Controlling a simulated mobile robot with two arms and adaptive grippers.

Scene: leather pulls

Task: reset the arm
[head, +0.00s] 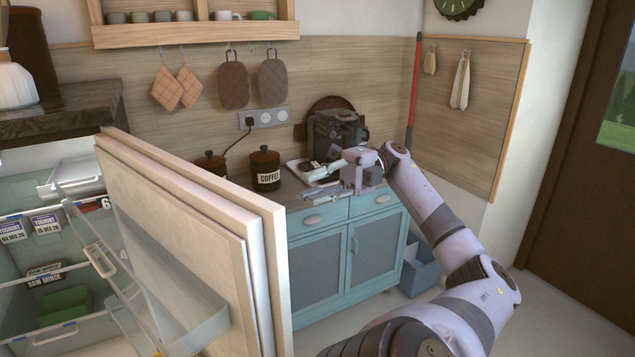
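My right arm reaches in from the lower right of the head view. Its gripper (318,184) is raised in front of the blue cabinet's worktop, with its fingers pointing left. The fingers are spread apart, one upper and one lower, with nothing between them. The gripper is to the right of the open fridge door (190,225) and apart from it. It covers part of the cabinet's drawer fronts (313,219) and the worktop edge. My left gripper does not show in this view.
The fridge (40,255) stands open at left, its door swung out towards the middle. A coffee canister (265,168) and a dark coffee machine (335,135) stand on the worktop. A blue bin (420,270) sits by the cabinet. Floor at right is clear.

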